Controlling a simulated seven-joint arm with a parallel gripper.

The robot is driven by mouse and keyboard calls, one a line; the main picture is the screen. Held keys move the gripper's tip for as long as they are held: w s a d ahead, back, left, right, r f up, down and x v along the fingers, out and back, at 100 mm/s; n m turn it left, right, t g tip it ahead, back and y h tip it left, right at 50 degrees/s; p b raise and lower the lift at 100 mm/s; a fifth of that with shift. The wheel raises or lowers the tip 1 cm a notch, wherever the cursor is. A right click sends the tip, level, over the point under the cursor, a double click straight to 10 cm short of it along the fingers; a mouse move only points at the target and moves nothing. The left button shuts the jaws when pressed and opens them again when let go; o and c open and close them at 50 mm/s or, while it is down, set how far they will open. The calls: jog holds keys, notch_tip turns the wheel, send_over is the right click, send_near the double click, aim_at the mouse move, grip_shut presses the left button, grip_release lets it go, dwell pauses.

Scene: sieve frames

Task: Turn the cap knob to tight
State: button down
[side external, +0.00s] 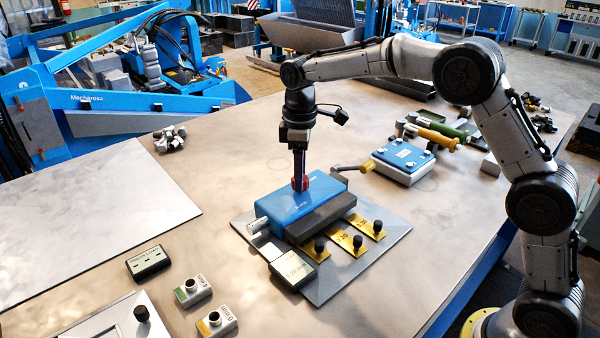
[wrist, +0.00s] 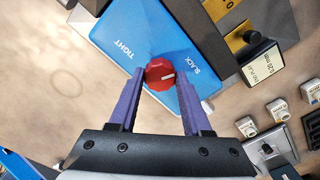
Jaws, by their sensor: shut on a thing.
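The red cap knob (wrist: 160,74) stands on top of a blue housing (side external: 290,207), and it also shows in the side view (side external: 306,182). In the wrist view the blue top face (wrist: 128,28) is printed TIGHT on the left and SLACK on the right. The knob's white pointer line is turned right, towards SLACK. My gripper (side external: 300,178) reaches straight down from above. Its purple fingers (wrist: 161,78) stand on both sides of the knob and are shut on it. The fingertips partly hide the knob's sides in the side view.
A display (wrist: 262,62) beside the housing reads END PLAY 0.20 mm. Brass tabs with black knobs (side external: 357,240) lie on the grey base plate (side external: 385,250). Small button boxes (side external: 193,290) stand at the front. A blue-topped block (side external: 403,160) is behind right.

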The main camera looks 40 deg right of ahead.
jog(key=m, duration=1.2)
jog(key=shift+m, duration=0.4)
jog(key=shift+r, duration=0.1)
jog(key=shift+c, duration=1.7)
grip_release()
notch_tip(320, 180, up, 14)
